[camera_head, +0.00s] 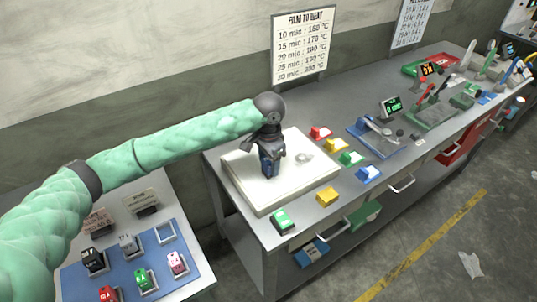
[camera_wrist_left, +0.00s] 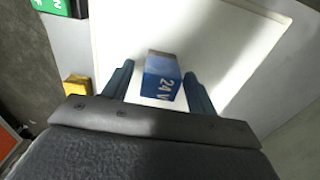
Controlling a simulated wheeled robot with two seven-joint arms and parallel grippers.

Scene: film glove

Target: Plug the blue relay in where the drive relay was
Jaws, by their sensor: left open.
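A blue relay (camera_wrist_left: 162,80) marked "24 V", with a brownish end, shows between the fingers of my left gripper (camera_wrist_left: 159,73) in the left wrist view. The fingers are open, with a gap showing on each side of the relay. In the head view my left gripper (camera_head: 269,172) points down over a white slab (camera_head: 243,185) on the grey bench. There the relay is hard to tell from the dark blue fingers. I cannot tell whether the relay touches the slab. I see no socket that I can identify as the drive relay's. My right gripper is out of view.
Several small coloured blocks, such as a yellow one (camera_head: 327,196) and a green one (camera_head: 284,219), stand near the slab. A blue-based device (camera_head: 376,140) lies farther right.

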